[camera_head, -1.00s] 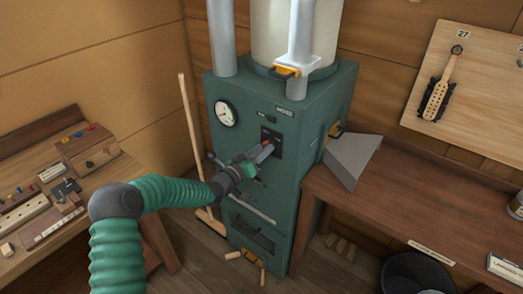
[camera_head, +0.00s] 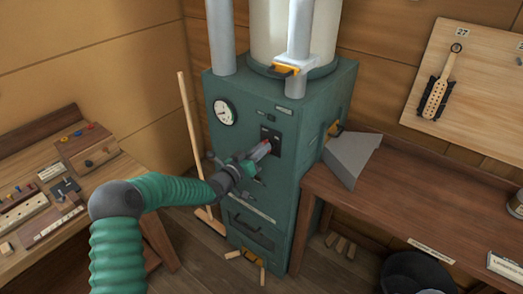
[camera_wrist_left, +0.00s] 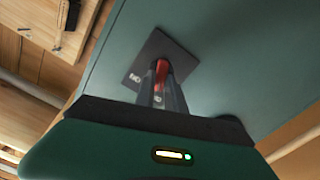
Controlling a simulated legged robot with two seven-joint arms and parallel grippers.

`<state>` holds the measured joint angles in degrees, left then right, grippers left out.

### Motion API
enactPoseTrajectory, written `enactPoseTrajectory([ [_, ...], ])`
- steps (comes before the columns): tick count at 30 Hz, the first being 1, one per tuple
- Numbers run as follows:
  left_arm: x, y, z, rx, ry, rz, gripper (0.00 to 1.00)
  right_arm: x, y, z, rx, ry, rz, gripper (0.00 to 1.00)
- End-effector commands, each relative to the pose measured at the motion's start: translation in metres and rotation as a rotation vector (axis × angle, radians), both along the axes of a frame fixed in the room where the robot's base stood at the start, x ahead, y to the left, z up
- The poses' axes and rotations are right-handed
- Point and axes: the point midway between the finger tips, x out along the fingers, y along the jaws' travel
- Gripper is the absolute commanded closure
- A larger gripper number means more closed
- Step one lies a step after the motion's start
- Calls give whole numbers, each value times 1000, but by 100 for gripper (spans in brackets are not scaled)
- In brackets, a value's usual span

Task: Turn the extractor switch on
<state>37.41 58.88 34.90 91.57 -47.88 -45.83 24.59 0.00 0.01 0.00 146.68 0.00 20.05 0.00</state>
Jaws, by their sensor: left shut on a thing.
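The extractor switch is a small red lever (camera_wrist_left: 161,67) on a dark plate (camera_head: 272,137) on the front of the green cabinet (camera_head: 245,185). The wrist view shows white lettering on this plate (camera_wrist_left: 150,55), partly hidden by my fingers. My left gripper (camera_head: 261,151) reaches in from the left, its fingertips at the plate. In the wrist view my left gripper (camera_wrist_left: 162,84) is shut on the red lever, with red showing between and beyond the fingertips. My right gripper is not in view.
A round gauge (camera_head: 225,112) is on the cabinet, left of the plate. A broom (camera_head: 190,140) leans at its left. A grey hopper (camera_head: 350,160) juts from its right side above a wooden bench (camera_head: 420,205). A workbench with tools (camera_head: 85,150) stands at left.

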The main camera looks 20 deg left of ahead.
Motion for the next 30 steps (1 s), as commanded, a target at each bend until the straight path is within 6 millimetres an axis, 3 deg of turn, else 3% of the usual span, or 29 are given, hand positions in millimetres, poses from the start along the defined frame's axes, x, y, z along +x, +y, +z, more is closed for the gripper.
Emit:
enactPoseTrajectory([
  [30,-2,-4,-5,777,-282,1,100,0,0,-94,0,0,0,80],
])
